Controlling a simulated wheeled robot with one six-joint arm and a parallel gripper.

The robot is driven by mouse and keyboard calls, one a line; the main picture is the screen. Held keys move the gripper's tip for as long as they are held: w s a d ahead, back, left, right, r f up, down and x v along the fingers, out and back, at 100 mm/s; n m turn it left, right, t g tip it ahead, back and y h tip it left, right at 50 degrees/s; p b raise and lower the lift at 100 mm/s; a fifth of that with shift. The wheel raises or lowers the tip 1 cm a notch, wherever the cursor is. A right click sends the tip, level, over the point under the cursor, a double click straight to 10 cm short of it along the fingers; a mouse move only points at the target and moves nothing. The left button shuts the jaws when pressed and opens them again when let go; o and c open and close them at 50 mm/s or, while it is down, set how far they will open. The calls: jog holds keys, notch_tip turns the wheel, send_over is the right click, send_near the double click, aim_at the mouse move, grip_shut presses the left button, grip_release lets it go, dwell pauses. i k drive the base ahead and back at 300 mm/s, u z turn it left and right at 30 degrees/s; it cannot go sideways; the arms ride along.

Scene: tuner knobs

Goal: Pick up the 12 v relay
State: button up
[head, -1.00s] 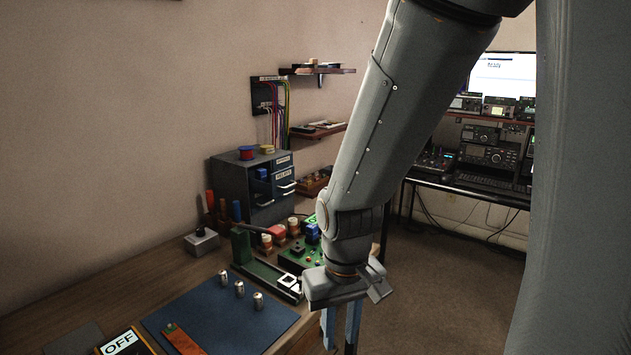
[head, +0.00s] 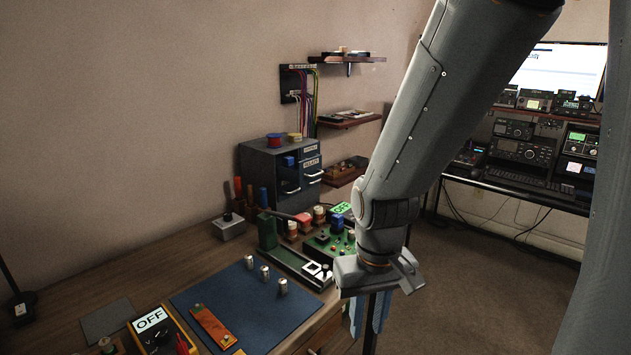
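A small blue block (head: 337,222), which may be the 12 v relay, stands on the green circuit board (head: 318,244) at the back right of the bench. Another blue block (head: 288,161) shows in the upper part of the grey drawer cabinet (head: 262,172). No label is readable on either block, so I cannot tell which is the relay. My gripper (head: 370,312) hangs to the right of the board, past the bench's right edge, pointing down. Its two blue fingers are apart with nothing visible between them. My arm may hide part of the board.
A blue mat (head: 235,305) holds several small metal cylinders. A yellow meter reading OFF (head: 160,330) stands at the front left. A grey box (head: 228,227) stands near the wall. A radio desk (head: 510,180) stands at the back right. Floor is open right of my gripper.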

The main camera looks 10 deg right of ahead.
aim_at(337, 219)
jog(key=k, duration=0.55)
jog(key=z, duration=0.85)
jog(key=i, duration=1.3)
jog(key=u, duration=0.4)
jog(key=i, duration=0.55)
jog(key=u, duration=0.5)
